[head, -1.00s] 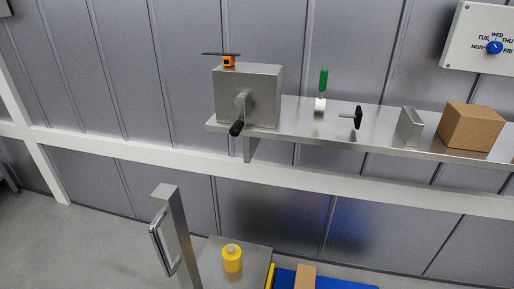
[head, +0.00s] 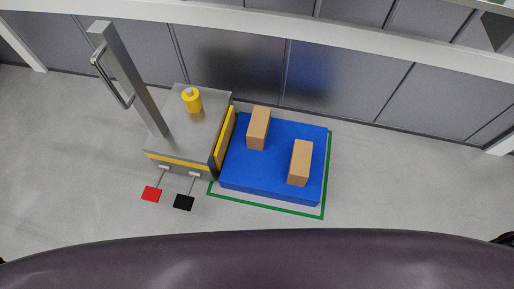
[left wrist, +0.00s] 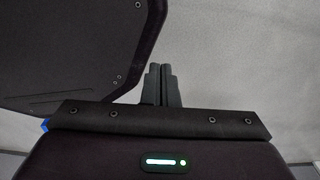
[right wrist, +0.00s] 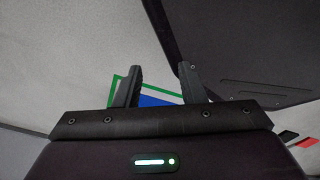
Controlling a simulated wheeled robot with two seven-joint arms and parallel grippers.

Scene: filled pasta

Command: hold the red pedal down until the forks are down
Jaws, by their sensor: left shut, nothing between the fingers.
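The red pedal (head: 152,194) sticks out low at the near side of a grey pallet truck (head: 185,150) in the head view. The black pedal (head: 184,202) is just to its right. The forks are hidden, so their height cannot be told. The red pedal also shows at the right edge of the right wrist view (right wrist: 307,142). My left gripper (left wrist: 161,70) is shut and empty above bare floor. My right gripper (right wrist: 161,68) is open and empty, with the blue pallet visible beyond its fingers. Neither gripper shows in the head view.
The truck has a tall post with a handle (head: 109,75) and a yellow bottle-like knob (head: 191,100) on top. A blue pallet (head: 270,178) with two brown boxes (head: 300,163) stands at its right within a green floor outline (head: 326,185). The floor at left is clear.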

